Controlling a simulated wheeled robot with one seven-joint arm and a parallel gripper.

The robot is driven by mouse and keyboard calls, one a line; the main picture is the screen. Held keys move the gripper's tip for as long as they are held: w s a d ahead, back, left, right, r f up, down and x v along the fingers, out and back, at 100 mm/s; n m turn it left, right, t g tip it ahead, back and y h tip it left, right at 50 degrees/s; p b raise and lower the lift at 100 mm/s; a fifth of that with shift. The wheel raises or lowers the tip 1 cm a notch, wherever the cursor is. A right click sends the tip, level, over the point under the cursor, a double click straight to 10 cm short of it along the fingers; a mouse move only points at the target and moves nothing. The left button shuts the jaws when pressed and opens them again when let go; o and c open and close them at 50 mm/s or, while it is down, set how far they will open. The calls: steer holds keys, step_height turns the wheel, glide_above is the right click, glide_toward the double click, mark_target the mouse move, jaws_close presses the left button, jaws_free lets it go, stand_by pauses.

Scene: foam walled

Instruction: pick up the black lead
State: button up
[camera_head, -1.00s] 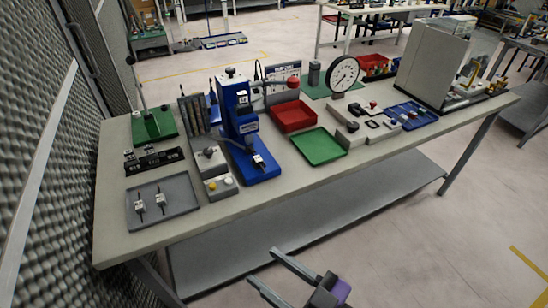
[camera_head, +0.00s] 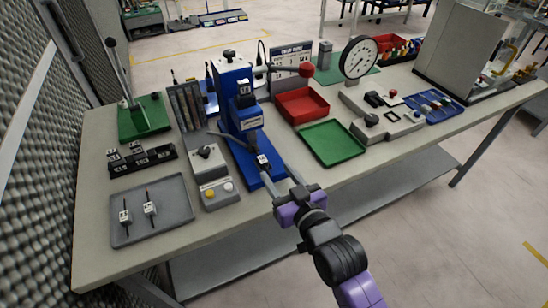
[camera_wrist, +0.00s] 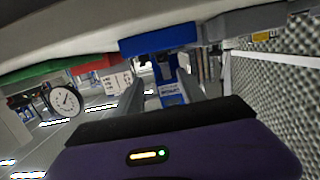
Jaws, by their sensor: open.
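I cannot single out one thing as the black lead. Two small white parts with thin dark stems, a left one (camera_head: 125,217) and a right one (camera_head: 151,208), lie in the grey tray (camera_head: 180,222) at the front left. Another small white-and-black part (camera_head: 263,160) sits on the base of the blue press (camera_head: 232,100). My gripper (camera_head: 272,166) is open, its fingers reaching over the table's front edge close to that base. In the wrist view my gripper (camera_wrist: 162,78) has nothing visible between its fingers, and the blue press (camera_wrist: 170,93) shows beyond them, upside down.
A green tray (camera_head: 331,143) and red bin (camera_head: 301,105) lie to the right. A black block with parts (camera_head: 142,160) and a green-based lever stand (camera_head: 145,118) are behind the grey tray.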

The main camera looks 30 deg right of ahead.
mark_target(261, 157)
steer(key=w, duration=0.2)
steer(key=shift+w+f, duration=0.25)
steer(key=shift+w, duration=0.05)
steer(key=w, duration=0.1)
steer(key=w+f, duration=0.1)
steer(key=w, duration=0.1)
steer(key=w+p, duration=0.1)
steer(key=shift+w+a+f, duration=0.15)
steer(key=shift+w+a, duration=0.2)
steer(key=shift+w, duration=0.05)
jaws_close()
